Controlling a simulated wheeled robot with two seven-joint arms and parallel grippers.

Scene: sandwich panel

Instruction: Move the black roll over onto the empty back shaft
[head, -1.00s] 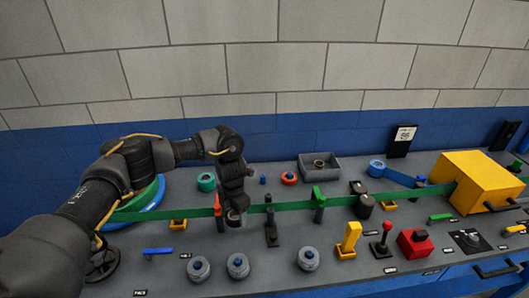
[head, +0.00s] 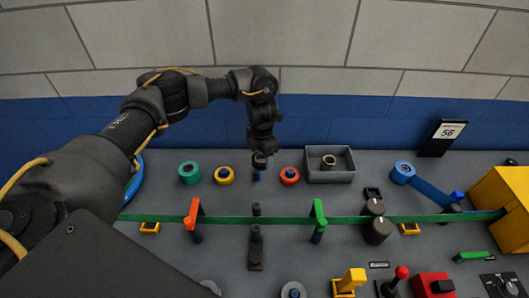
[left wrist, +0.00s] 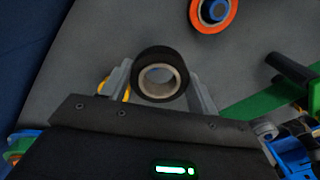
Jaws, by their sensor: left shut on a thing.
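My left gripper (head: 261,151) is shut on the black roll (left wrist: 160,60), which sits between its fingers in the left wrist view with its pale core showing. In the head view the black roll (head: 260,160) is a small dark ring under the gripper. The empty back shaft (head: 256,176), a short blue peg, stands just below the roll in the picture. The gap between roll and peg is hard to judge. The wrist view does not show the peg. My right gripper is not in view.
A yellow roll (head: 223,175) and a teal roll (head: 189,172) stand left of the peg, an orange-red roll (head: 289,175) right of it. A grey bin (head: 343,177) holds a roll. A green band (head: 275,220) on posts runs across in front. The wall is behind.

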